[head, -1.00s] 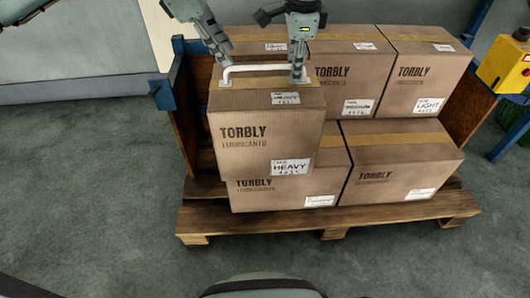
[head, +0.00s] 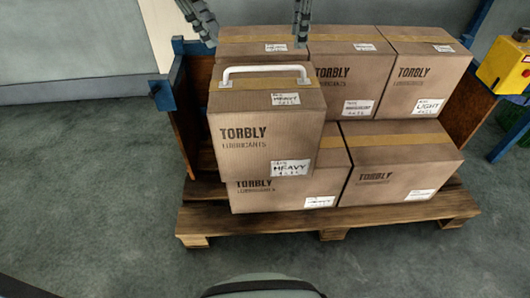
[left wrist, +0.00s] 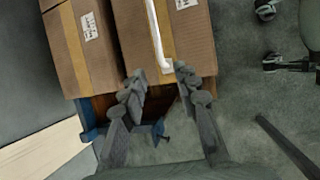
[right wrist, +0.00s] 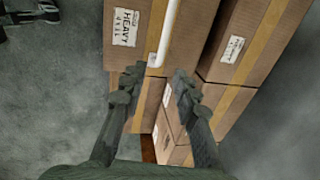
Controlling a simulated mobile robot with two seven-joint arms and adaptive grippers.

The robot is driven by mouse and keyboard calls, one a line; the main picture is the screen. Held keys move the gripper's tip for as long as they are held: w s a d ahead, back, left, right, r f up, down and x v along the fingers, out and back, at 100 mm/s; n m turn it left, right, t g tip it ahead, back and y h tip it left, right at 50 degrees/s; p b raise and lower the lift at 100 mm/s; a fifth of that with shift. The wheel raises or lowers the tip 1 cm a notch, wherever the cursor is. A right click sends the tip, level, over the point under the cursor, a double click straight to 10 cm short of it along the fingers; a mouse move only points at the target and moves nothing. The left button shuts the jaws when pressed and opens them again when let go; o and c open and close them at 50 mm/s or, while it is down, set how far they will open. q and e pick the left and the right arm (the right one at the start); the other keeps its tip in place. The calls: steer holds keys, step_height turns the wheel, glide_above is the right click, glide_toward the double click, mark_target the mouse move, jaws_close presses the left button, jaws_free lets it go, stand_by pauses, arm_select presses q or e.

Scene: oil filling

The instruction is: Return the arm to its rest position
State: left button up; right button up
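My left gripper (head: 200,22) is at the top edge of the head view, above and behind the front box. In the left wrist view its fingers (left wrist: 160,82) are spread and empty, with the white handle (left wrist: 158,40) beyond them. My right gripper (head: 303,22) is also at the top edge of the head view. In the right wrist view its fingers (right wrist: 150,84) are apart with nothing between them. The front box (head: 262,140), marked HEAVY, sits upright on other boxes, and its white handle (head: 265,70) is untouched.
Several Torbly boxes (head: 420,85) are stacked on a wooden pallet (head: 330,218). A brown panel with a blue post (head: 162,95) stands at the left. A yellow control box (head: 505,65) is at the right. The floor (head: 90,190) at the left is clear.

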steer(key=shift+s+r, duration=0.2)
steer(key=shift+r, duration=0.75)
